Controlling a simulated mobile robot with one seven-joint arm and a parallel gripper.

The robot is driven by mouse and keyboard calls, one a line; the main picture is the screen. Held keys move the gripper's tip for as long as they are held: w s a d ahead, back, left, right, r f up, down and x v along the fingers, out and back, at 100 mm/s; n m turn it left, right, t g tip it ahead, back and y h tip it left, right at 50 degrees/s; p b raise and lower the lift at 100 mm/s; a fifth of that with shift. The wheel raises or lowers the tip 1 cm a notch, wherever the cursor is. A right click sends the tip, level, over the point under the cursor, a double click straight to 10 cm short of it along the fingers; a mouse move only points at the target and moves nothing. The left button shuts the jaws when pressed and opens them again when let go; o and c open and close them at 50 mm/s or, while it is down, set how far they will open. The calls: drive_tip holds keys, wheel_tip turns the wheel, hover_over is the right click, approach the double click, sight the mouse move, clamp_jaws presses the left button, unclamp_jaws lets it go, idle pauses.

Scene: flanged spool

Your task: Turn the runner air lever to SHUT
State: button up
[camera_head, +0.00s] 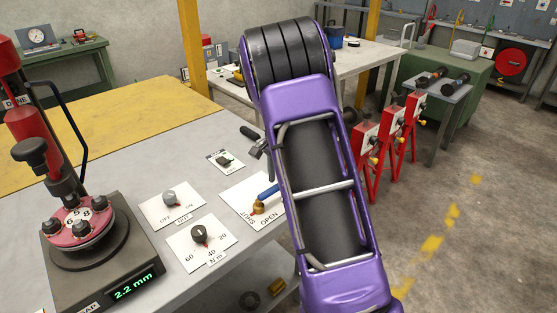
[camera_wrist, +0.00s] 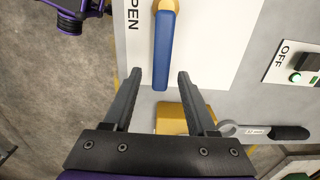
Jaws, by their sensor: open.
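The runner air lever has a blue handle (camera_head: 268,192) on a brass pivot (camera_head: 259,208), on a white plate (camera_head: 238,194) marked SHUT and OPEN. In the head view the handle points up and right from the pivot, partly behind my arm. In the wrist view the blue handle (camera_wrist: 162,52) hangs down the picture, beside the letters PEN. My gripper (camera_wrist: 159,76) is open. The handle's free end shows between the two fingertips, with a gap on each side; I cannot tell the height difference. My gripper is hidden in the head view.
A wrench (camera_wrist: 270,131) and a switch marked OFF with a green light (camera_wrist: 296,78) are to the right in the wrist view. Knobs (camera_head: 169,197) (camera_head: 199,234) and a gauge stand reading 2.2 mm (camera_head: 100,275) are left of the lever.

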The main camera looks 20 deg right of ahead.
wheel_tip(320, 180, up, 17)
drive_tip(key=shift+p, duration=0.35)
drive_tip(key=shift+f, duration=0.15)
